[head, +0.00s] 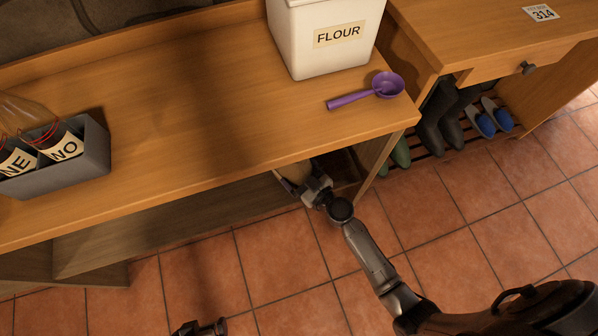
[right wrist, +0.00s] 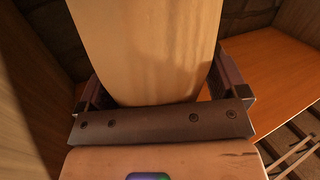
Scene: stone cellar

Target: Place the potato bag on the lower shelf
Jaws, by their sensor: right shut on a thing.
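The potato bag shows as a plain tan thing (right wrist: 150,45) between my right gripper's fingers in the right wrist view. No print on it is visible. My right gripper (head: 308,186) is shut on it, just under the front edge of the wooden bench top near its right end. In the head view only a pale sliver of the bag (head: 290,180) shows; the bench top hides the rest. The lower shelf (head: 170,216) is partly visible beneath the top. I cannot tell whether the bag touches it. A dark tip, apparently my left gripper (head: 204,328), shows at the bottom edge, cut off.
On the bench top (head: 190,110) stand a white flour container (head: 308,50), a purple scoop (head: 365,92) and a grey box (head: 85,165) with labelled items. A side panel (head: 378,150) closes the bench's right end. Boots (head: 433,125) and blue shoes (head: 487,121) stand on a rack beyond.

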